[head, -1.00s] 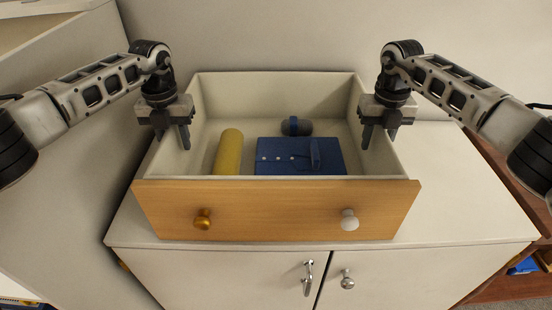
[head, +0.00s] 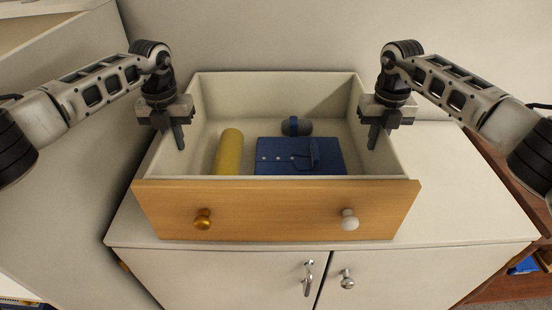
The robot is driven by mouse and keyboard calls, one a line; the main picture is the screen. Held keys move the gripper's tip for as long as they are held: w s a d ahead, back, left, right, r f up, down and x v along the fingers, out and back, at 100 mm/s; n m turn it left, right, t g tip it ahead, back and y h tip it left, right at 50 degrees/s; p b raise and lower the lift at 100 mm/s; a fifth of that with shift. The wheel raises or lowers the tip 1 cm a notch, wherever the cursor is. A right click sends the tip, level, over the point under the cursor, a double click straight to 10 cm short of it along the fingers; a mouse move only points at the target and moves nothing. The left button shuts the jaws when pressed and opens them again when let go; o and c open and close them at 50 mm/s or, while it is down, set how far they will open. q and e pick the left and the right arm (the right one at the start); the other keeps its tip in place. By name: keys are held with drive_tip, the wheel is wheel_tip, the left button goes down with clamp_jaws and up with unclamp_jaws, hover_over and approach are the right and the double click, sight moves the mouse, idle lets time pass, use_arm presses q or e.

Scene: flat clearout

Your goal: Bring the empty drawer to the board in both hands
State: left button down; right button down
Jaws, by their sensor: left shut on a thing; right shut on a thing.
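The drawer (head: 275,207) is a cream box with a wooden front, one gold knob and one white knob. It stands on top of a white cabinet. My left gripper (head: 172,136) is shut on the drawer's left side wall, with one finger inside. My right gripper (head: 381,136) is shut on its right side wall the same way. The outer fingers are partly hidden. I cannot identify a board in view.
The white cabinet top (head: 462,190) has free room right of the drawer. Its doors below carry a hook-like handle (head: 308,278) and a round knob (head: 347,279). A tall pale unit (head: 75,190) stands close on the left; a wall is behind. A brown shelf (head: 497,288) is at right.

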use_arm(q)
drive_tip(key=shift+r, duration=0.1)
idle(0.8)
